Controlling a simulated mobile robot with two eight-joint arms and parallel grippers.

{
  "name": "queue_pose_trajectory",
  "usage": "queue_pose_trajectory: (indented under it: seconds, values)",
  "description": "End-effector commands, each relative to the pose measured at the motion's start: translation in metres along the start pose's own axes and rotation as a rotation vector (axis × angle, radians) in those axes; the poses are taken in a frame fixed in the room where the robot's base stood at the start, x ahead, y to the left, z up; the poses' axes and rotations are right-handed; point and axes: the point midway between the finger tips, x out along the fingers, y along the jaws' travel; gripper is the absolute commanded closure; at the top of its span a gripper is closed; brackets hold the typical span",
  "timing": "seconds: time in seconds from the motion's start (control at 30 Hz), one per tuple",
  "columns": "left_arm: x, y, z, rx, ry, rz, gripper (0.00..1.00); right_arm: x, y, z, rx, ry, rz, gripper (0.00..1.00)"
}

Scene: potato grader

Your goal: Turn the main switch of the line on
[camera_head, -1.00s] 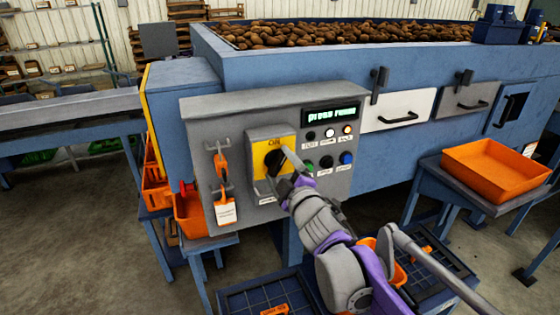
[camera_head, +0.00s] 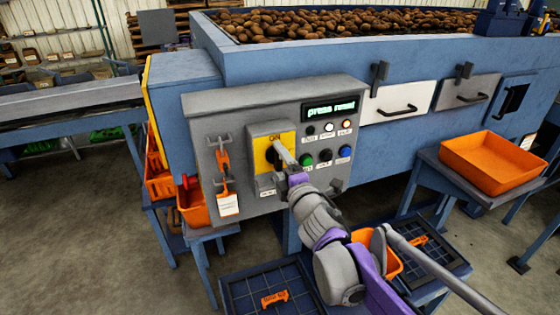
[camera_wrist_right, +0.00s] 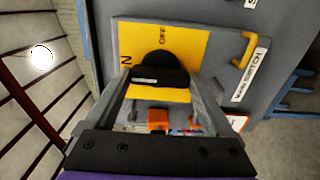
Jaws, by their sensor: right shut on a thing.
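The main switch is a black rotary knob (camera_head: 271,156) on a yellow plate (camera_head: 288,140) on the grey control panel (camera_head: 232,115). My right gripper (camera_head: 280,150) is at the knob and covers part of it in the head view. In the right wrist view, my right gripper (camera_wrist_right: 158,78) is shut on the bar of the black knob (camera_wrist_right: 160,62), one finger at each side. "OFF" shows on the yellow plate (camera_wrist_right: 190,42) there, with part of another label at its left. The panel display (camera_head: 331,108) reads "press reset". My left gripper is not in view.
Green, black and blue buttons (camera_head: 326,155) sit right of the switch, under small lamps. An orange lockout piece with a white tag (camera_head: 228,205) hangs at the left. An orange tray (camera_head: 492,162) stands on a side table. Dark trays (camera_head: 268,292) lie below the panel.

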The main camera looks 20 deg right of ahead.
Motion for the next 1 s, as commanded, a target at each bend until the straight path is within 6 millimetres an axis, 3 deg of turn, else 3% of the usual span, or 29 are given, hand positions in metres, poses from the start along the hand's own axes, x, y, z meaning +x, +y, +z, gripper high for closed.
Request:
queue_pose_trajectory:
  seconds: [0.33,0.37,0.43,0.77,1.0]
  values:
    - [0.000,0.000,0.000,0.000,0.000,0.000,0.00,0.000,0.000,0.000,-0.010,0.000,0.000,0.68]
    - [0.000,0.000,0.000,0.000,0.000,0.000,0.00,0.000,0.000,0.000,-0.010,0.000,0.000,0.11]
    - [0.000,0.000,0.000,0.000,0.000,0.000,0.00,0.000,0.000,0.000,-0.009,0.000,0.000,0.00]
    - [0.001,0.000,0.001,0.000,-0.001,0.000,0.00,-0.004,0.000,0.000,-0.007,0.000,0.000,0.00]
    - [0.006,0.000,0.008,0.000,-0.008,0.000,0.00,-0.038,-0.002,0.000,-0.007,0.000,-0.001,0.00]
